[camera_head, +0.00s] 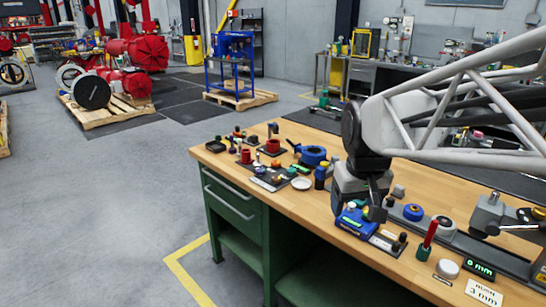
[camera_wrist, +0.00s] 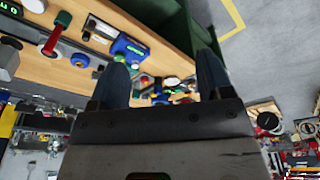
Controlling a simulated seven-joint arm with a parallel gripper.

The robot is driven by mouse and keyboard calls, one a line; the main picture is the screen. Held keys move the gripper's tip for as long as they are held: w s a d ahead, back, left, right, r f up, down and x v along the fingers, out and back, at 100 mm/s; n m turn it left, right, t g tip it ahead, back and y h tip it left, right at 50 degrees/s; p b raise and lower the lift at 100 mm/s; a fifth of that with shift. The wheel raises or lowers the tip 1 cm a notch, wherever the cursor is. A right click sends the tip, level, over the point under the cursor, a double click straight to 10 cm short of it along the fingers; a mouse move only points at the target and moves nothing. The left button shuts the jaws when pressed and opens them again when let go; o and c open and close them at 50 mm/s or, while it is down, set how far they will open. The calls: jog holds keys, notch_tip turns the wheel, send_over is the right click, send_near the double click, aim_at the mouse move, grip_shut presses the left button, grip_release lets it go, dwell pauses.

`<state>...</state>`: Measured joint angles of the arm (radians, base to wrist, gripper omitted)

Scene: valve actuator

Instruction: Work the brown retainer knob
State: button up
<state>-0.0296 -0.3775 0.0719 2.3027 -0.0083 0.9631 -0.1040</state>
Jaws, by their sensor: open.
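A small dark, brownish knob (camera_head: 398,242) stands on a flat plate beside the blue device (camera_head: 355,222) near the bench's front edge. I cannot tell for sure that it is the retainer knob. My gripper (camera_head: 367,203) points down over the blue device and partly covers it, left of the dark knob. In the wrist view my gripper (camera_wrist: 164,62) shows two dark fingers spread well apart with nothing held between them. The blue device (camera_wrist: 128,46) lies beyond the left finger there. Whether the fingers touch the device cannot be told.
A red-handled tool (camera_head: 428,238), a white disc (camera_head: 447,268) and a lit display (camera_head: 480,269) stand to the right.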

jog(key=w+a+n, duration=0.1)
jog(key=w+a, duration=0.1)
jog(key=w, duration=1.1)
jog(key=n+g, duration=0.2)
jog(key=n, duration=0.3)
send_over(276, 178)
jog(key=f, duration=1.7)
jog(key=shift+s+d, duration=0.1)
jog(key=shift+d, duration=0.1)
jog(key=shift+w+a+f, duration=0.1)
jog(key=shift+w+f, duration=0.2)
jog(key=shift+f, duration=0.1)
jog(key=shift+f, duration=3.8)
jog(key=c, duration=0.9)
